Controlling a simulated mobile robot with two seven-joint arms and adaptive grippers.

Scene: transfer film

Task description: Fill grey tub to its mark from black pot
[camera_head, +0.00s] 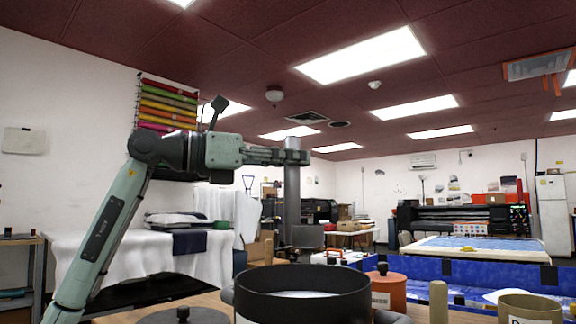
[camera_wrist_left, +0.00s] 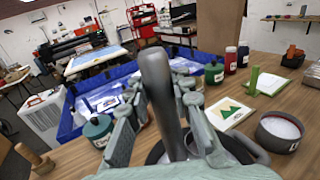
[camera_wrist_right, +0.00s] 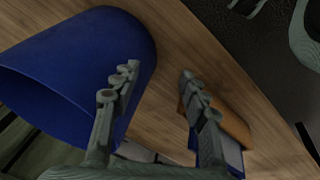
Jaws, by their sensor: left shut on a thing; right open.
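The wide black pot (camera_head: 303,304) stands at the front of the head view with pale contents inside. Its dark rim appears to show under the gripper in the left wrist view (camera_wrist_left: 232,146). My left gripper (camera_head: 298,157) is shut on an upright grey handle (camera_head: 292,190) above and behind the pot; the handle's lower end is hard to make out. A smaller dark grey tub (camera_wrist_left: 280,128) with pale contents and a white label stands right in the left wrist view; it is probably the grey tub, but no mark is readable. My right gripper (camera_wrist_right: 158,76) is open and empty.
A large blue container (camera_wrist_right: 85,60) lies close beside my right gripper, near an orange-brown block (camera_wrist_right: 225,120). An orange jar (camera_head: 387,292) stands right of the pot.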

